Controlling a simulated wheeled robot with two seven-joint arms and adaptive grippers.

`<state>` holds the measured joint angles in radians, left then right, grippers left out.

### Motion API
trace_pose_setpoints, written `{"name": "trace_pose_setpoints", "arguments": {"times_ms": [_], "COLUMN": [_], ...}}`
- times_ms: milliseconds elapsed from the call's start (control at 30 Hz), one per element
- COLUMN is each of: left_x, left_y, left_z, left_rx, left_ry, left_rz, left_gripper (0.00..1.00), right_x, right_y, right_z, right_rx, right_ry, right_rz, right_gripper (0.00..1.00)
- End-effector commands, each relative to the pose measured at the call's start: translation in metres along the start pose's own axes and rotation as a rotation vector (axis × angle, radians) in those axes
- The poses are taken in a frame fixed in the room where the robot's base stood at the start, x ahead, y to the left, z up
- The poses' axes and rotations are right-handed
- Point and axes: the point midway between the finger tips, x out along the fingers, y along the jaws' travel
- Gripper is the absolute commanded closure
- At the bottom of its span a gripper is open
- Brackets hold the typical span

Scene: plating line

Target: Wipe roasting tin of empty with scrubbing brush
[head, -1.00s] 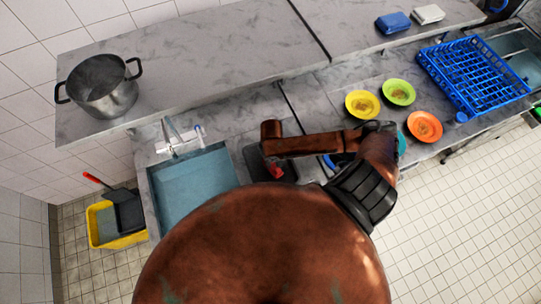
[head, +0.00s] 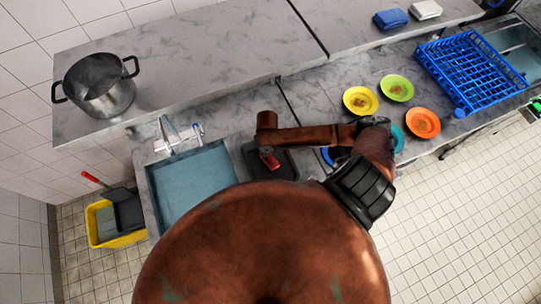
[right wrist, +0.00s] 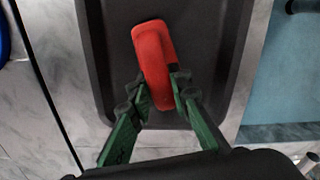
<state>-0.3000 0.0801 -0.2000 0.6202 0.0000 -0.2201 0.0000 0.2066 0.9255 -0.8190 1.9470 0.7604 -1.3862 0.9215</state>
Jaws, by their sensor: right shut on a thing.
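The roasting tin (head: 258,157) is a dark rectangular tray on the counter, right of the sink, partly covered by my arm and body in the head view. It fills much of the right wrist view (right wrist: 118,50). The scrubbing brush (head: 269,161) shows as a red piece over the tin. In the right wrist view the red brush (right wrist: 153,48) lies over the tin's inside, between the green fingers of my right gripper (right wrist: 160,88), which is shut on it. The bristles are hidden, so I cannot tell whether they touch the tin. My left gripper is not in view.
The sink (head: 190,185) lies left of the tin. Yellow (head: 352,108), green (head: 397,97) and orange (head: 412,122) plates with food residue stand to the right, beside a blue rack (head: 480,75). A pot (head: 100,90) stands on the upper shelf.

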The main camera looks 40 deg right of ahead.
Motion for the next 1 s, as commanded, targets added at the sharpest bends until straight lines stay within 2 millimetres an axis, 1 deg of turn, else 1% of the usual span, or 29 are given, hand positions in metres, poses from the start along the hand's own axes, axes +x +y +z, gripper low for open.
{"name": "trace_pose_setpoints", "arguments": {"times_ms": [100, 333, 433, 1000], "left_x": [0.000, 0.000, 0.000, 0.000], "left_y": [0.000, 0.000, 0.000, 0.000], "left_z": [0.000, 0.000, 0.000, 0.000], "left_rx": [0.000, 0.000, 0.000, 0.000], "left_ry": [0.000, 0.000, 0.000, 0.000], "left_rz": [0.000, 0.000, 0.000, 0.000], "left_gripper": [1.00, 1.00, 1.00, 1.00], "right_x": [-0.001, -0.001, -0.004, -0.056], "right_y": [0.000, 0.001, 0.001, 0.001], "right_z": [-0.003, -0.003, -0.004, -0.003], "right_rx": [0.000, -0.001, 0.000, -0.001], "right_ry": [0.000, 0.001, 0.001, 0.001], "right_rz": [-0.001, -0.001, -0.001, -0.001], "right_gripper": [1.00, 1.00, 1.00, 1.00]}}
